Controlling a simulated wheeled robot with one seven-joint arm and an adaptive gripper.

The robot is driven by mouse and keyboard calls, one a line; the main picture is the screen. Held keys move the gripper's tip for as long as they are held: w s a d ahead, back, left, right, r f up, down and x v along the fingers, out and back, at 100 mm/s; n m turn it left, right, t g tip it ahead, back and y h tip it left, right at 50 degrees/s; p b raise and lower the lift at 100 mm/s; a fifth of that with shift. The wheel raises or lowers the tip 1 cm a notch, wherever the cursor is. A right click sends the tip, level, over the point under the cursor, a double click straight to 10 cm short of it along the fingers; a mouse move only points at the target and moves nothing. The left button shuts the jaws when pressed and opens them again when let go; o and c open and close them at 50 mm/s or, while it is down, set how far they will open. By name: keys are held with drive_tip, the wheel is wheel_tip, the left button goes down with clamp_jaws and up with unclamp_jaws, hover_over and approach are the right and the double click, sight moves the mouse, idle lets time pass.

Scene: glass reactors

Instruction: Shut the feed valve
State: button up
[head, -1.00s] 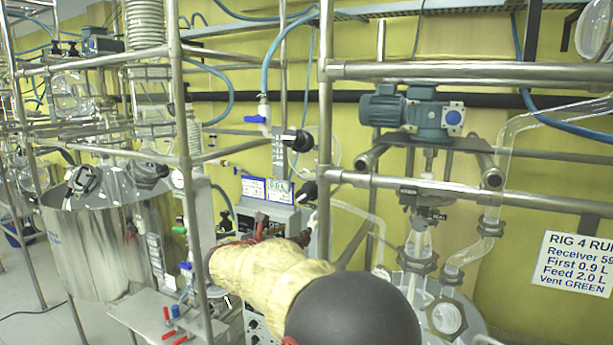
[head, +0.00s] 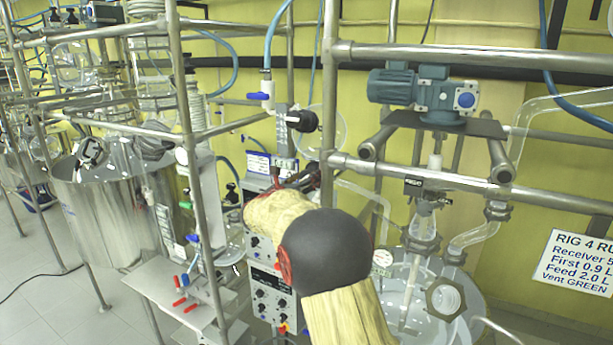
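A valve with a blue lever (head: 258,96) sits at the lower end of a blue hose, left of the middle upright. Its lever lies roughly level. Just right of and below it is a black round knob (head: 302,120) on a metal fitting. I cannot tell from the labels which of these is the feed valve. My arm, in a cream sleeve with a dark round joint, reaches up from the bottom. Dark and reddish parts at its far end seem to be my gripper (head: 292,181), below the black knob and apart from it. Its fingers cannot be made out.
Steel frame tubes (head: 327,110) stand close around my arm. A glass reactor (head: 440,300) with a blue-grey motor (head: 420,90) is at right, beside a sign (head: 576,263). A control box (head: 270,290) is behind the arm. A steel vessel (head: 105,225) stands at left.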

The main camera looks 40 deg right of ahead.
drive_tip(key=shift+d, duration=0.15)
drive_tip(key=shift+c, duration=1.1)
drive_tip(key=c, duration=1)
drive_tip(key=shift+o, duration=0.2)
drive_tip(key=shift+f+m+b, duration=0.15)
drive_tip(key=shift+m+b, duration=0.25)
drive_tip(key=shift+b, duration=0.4)
